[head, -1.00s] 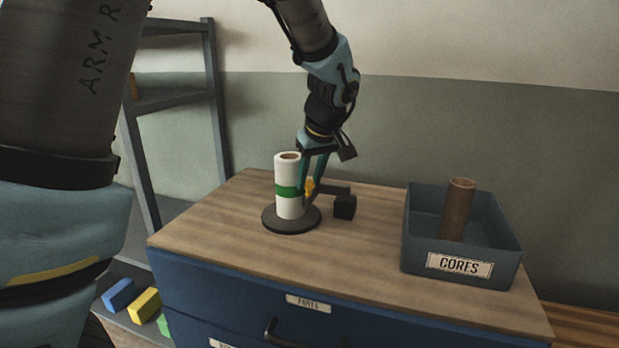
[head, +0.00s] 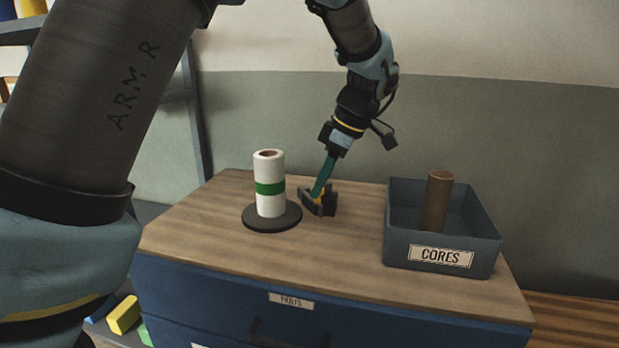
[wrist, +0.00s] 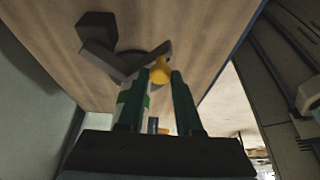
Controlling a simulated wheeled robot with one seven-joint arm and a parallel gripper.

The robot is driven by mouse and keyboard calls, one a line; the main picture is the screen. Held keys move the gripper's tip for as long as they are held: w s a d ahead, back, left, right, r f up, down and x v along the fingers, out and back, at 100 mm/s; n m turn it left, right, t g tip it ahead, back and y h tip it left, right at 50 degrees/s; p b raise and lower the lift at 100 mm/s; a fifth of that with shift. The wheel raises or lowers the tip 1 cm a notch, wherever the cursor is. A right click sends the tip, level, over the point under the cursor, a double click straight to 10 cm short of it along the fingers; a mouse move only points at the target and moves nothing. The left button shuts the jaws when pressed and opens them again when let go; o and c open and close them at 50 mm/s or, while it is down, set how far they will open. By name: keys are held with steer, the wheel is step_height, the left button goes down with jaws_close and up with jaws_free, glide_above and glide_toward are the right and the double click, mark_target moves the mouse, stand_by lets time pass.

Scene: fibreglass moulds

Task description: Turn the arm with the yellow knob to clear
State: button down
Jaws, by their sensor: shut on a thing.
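A white roll with a green band (head: 269,168) stands upright on a round dark base (head: 272,218) on the cabinet top. To its right is a dark swing arm (head: 329,206) with a yellow knob (head: 318,194). The knob also shows in the wrist view (wrist: 160,71), with the dark arm (wrist: 112,62) behind it. My gripper (head: 317,191) is shut on the yellow knob, its green fingers reaching down from above. In the head view the fingers partly hide the knob. A gap shows between the knob and the roll.
A grey-blue bin labelled CORES (head: 400,245) stands at the right of the wooden top (head: 330,265), holding a brown cardboard tube (head: 436,203). The front of the top is clear. A shelf rack stands behind at the left.

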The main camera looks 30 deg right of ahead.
steer(key=shift+s+d+n+g+y+p, duration=0.2)
steer(key=shift+s+d+n+p, duration=0.1)
steer(key=shift+d+n, duration=0.2)
steer(key=shift+s+d+n+g+y+p, duration=0.1)
steer(key=shift+s+d+n+g+p, duration=0.15)
steer(key=shift+d+n, duration=0.25)
steer(key=c, duration=0.6)
jaws_free()
steer(key=shift+r, duration=0.1)
steer(key=b+v, duration=0.1)
steer(key=v, duration=0.9)
steer(key=shift+s+r+b, duration=0.15)
steer(key=shift+r+b, duration=0.15)
steer(key=shift+r, duration=0.05)
steer(key=shift+s, duration=0.1)
